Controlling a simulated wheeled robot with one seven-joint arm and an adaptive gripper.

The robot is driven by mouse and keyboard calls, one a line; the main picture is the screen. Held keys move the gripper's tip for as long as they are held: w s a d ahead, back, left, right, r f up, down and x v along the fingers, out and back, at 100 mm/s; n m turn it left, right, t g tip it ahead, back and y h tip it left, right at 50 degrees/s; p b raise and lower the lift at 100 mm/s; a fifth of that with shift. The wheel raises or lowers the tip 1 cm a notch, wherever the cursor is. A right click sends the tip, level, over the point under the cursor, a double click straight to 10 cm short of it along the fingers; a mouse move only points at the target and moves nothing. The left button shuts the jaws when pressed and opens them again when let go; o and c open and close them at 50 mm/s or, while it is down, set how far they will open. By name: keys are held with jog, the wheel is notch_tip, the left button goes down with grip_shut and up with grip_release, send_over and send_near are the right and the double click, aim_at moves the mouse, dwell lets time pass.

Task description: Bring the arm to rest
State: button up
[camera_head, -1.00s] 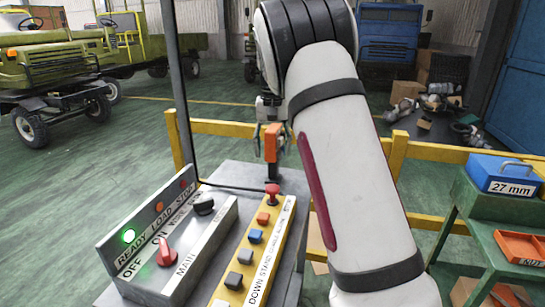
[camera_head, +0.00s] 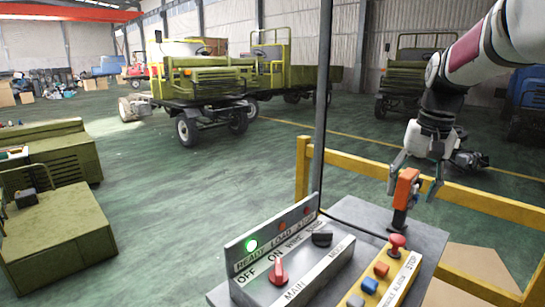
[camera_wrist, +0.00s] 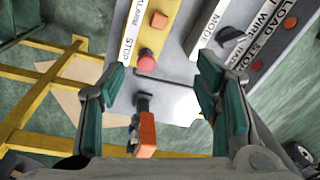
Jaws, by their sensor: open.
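My gripper (camera_head: 418,181) is at the right of the head view, above the far end of the control console. Its fingers are spread apart. An upright orange-handled lever (camera_head: 406,188) stands on the console by the fingers; in the head view they overlap, and contact cannot be told. In the wrist view my gripper (camera_wrist: 167,95) is open, with teal pads on both sides. The orange handle (camera_wrist: 147,135) shows between the fingers, nearer the left one, with a gap to each. My arm (camera_head: 490,45) reaches in from the upper right.
The console carries a red MAIN switch (camera_head: 278,271), a black switch (camera_head: 322,238), a lit green lamp (camera_head: 251,245) and a yellow button strip with a red stop button (camera_head: 397,244). A yellow railing (camera_head: 480,201) runs behind. Green vehicles (camera_head: 205,85) stand farther back.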

jog(key=s+a+r+n+t, duration=0.1)
jog(key=s+a, duration=0.3)
jog(key=s, duration=0.3)
jog(key=s+a+r+n+t, duration=0.1)
jog(key=s+a+r, duration=0.15)
jog(key=s, duration=0.45)
jog(key=s+a+f+n, duration=0.1)
jog(key=s+a+f, duration=0.1)
jog(key=s, duration=0.4)
jog(key=s+a+f+n+t, duration=0.1)
jog(key=s+a+f+n, duration=0.1)
jog(key=s+f, duration=0.2)
jog(key=s, duration=0.3)
jog(key=shift+a+h, duration=0.35)
jog(key=shift+h, duration=0.05)
jog(key=shift+s+a+f, duration=0.1)
